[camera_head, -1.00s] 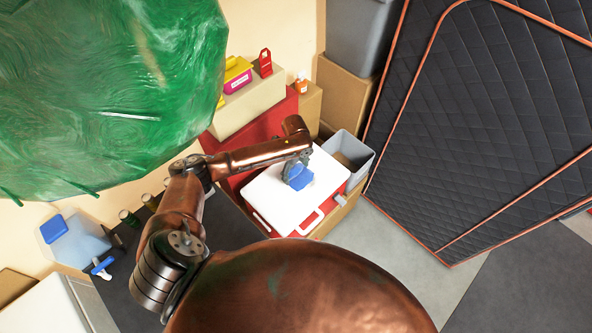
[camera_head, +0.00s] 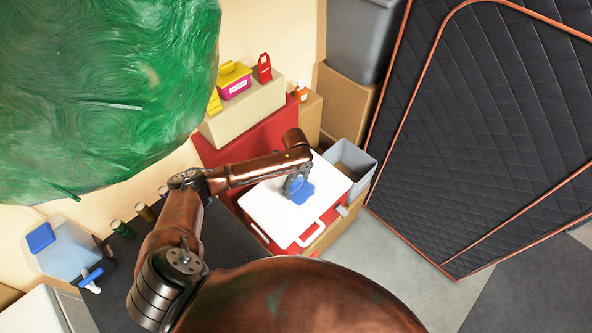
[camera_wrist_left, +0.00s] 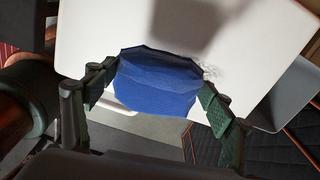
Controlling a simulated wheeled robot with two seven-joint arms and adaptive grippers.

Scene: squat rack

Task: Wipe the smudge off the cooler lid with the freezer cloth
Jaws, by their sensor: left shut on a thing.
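The blue freezer cloth (camera_head: 303,190) is at the white cooler lid (camera_head: 270,208), near the lid's middle. My left gripper (camera_head: 291,187) is shut on the cloth and points down at the lid. In the left wrist view the cloth (camera_wrist_left: 157,82) sits between both fingers, in front of the white lid (camera_wrist_left: 100,40). A faint greyish smudge (camera_wrist_left: 210,73) shows on the lid just right of the cloth. I cannot tell whether the cloth touches the lid. My right gripper is not in view.
The red-bodied cooler has a white handle (camera_head: 306,235) at its front. A grey bin (camera_head: 349,160) stands close behind it on the right. A dark quilted panel (camera_head: 480,130) fills the right. A large green bag-like shape (camera_head: 100,90) covers the upper left.

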